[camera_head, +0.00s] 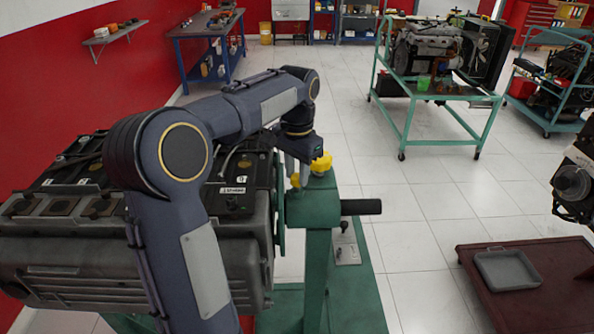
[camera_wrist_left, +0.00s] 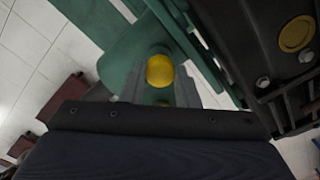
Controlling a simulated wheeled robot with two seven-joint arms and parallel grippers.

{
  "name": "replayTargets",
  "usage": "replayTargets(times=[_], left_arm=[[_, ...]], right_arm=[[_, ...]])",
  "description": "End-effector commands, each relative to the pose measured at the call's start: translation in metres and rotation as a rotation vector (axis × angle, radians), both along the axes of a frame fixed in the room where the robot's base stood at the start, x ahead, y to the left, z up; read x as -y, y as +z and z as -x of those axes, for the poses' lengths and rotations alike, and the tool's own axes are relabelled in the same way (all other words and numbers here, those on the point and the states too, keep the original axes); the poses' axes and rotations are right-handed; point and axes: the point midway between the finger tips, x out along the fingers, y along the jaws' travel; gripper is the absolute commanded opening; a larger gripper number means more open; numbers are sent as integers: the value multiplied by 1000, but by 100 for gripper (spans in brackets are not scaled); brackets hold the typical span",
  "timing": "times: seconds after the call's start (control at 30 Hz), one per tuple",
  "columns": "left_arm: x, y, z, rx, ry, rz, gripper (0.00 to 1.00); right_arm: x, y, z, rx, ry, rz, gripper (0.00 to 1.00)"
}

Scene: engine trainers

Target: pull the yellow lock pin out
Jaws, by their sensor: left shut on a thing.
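The yellow lock pin shows its round yellow head (camera_wrist_left: 160,71) in the left wrist view, in front of the green stand. My left gripper (camera_wrist_left: 156,88) has its grey fingers on both sides of this head and is shut on it. In the head view my left gripper (camera_head: 303,168) reaches down at the top of the green stand (camera_head: 314,208), with a yellow knob (camera_head: 321,162) just right of it and a smaller yellow piece below. I cannot tell which of these is the held head. The pin's shaft is hidden. My right gripper is not in view.
A grey engine (camera_head: 175,277) is beside the stand, under my left arm. A black bar (camera_head: 361,207) sticks out to the stand's right. A dark red table (camera_head: 560,300) with a grey tray (camera_head: 507,269) is at lower right. Open tiled floor lies between.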

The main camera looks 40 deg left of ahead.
Motion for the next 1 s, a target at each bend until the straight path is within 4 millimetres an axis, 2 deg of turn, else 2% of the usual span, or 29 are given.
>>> replayTargets(times=[0.23,0.5,0.83,0.87,1.0], left_arm=[[0,7,0,1,0,-1,0],[0,46,-1,1,-1,-1,0],[-1,47,-1,8,0,-2,0],[0,48,-1,9,0,-2,32],[0,47,-1,6,0,-1,50]], right_arm=[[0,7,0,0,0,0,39],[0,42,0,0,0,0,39],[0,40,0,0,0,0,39],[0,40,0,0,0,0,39],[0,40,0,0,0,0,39]])
